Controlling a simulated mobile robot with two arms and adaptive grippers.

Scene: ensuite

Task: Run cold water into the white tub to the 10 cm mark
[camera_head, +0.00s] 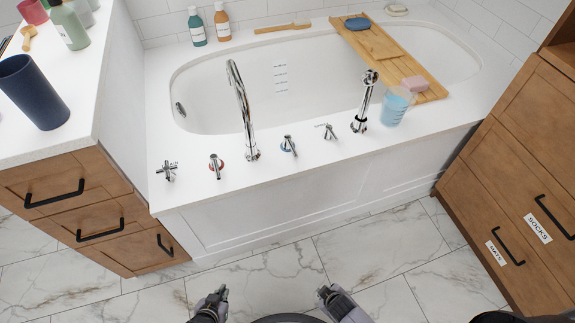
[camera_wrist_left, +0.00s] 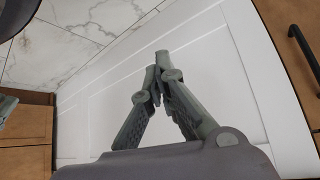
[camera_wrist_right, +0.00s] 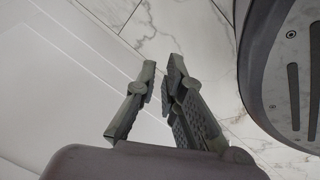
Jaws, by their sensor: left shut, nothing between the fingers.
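The white tub (camera_head: 215,95) is set in a white deck; I see no water in it. A blue-lettered scale (camera_head: 281,79), too small to read, is on its far inner wall. A tall chrome spout (camera_head: 240,100) arches over the near rim. On the deck are a blue-ringed lever (camera_head: 289,146), a red-ringed lever (camera_head: 216,166), a cross handle (camera_head: 167,171) and a labelled handle (camera_head: 330,131). My left gripper (camera_head: 222,291) is shut and empty, in front of the tub panel. My right gripper (camera_head: 324,291) is slightly open and empty, apart from the taps.
A chrome hand shower (camera_head: 365,100) and a blue cup (camera_head: 396,107) stand on the near deck. A wooden caddy (camera_head: 385,52) bridges the tub with a pink soap (camera_head: 413,83). Wooden drawers (camera_head: 85,205) stand left, a wooden cabinet (camera_head: 520,160) right. The floor between is clear.

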